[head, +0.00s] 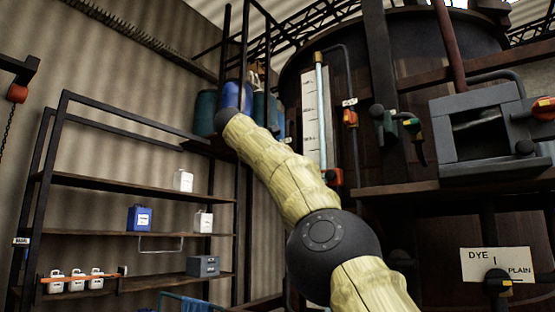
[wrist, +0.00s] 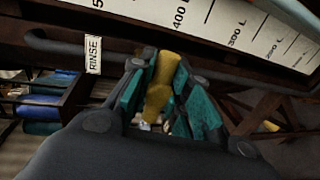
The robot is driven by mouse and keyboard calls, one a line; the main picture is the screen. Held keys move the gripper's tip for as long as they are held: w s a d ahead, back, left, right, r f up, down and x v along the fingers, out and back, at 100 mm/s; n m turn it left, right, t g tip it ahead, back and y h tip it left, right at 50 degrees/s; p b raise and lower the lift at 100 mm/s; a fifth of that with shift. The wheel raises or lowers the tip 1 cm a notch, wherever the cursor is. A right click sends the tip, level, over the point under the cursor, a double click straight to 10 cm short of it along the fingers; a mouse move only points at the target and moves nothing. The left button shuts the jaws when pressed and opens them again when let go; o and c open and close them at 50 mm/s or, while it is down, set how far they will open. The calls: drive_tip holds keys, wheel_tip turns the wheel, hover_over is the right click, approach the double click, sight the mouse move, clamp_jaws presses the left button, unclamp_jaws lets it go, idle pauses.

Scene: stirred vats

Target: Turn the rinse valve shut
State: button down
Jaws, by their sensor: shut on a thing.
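In the wrist view the rinse valve's yellow handle (wrist: 158,88) stands between the teal pads of my gripper (wrist: 163,90). The jaws are shut on the handle, which lies roughly lengthwise between them. A small white RINSE label (wrist: 93,55) hangs on the dark pipe (wrist: 60,44) to the left of the jaws. The valve body is mostly hidden by my fingers, and I cannot tell how far the handle is turned.
A level gauge (head: 311,115) stands by the big dark vat (head: 430,50); its scale also runs above the gripper in the wrist view (wrist: 225,20). Other valves (head: 350,117) and a grey box (head: 480,125) sit right of my arm. A shelf rack (head: 130,182) stands left.

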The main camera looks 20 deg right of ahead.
drive_tip(key=shift+w+f, duration=0.15)
drive_tip(key=shift+f, duration=0.2)
drive_tip(key=c, duration=1.4)
unclamp_jaws()
drive_tip(key=shift+d, duration=0.15)
drive_tip(key=shift+r, duration=0.25)
drive_tip(key=v, duration=1.2)
drive_tip(key=shift+f, duration=0.1)
drive_tip(key=shift+w, duration=0.1)
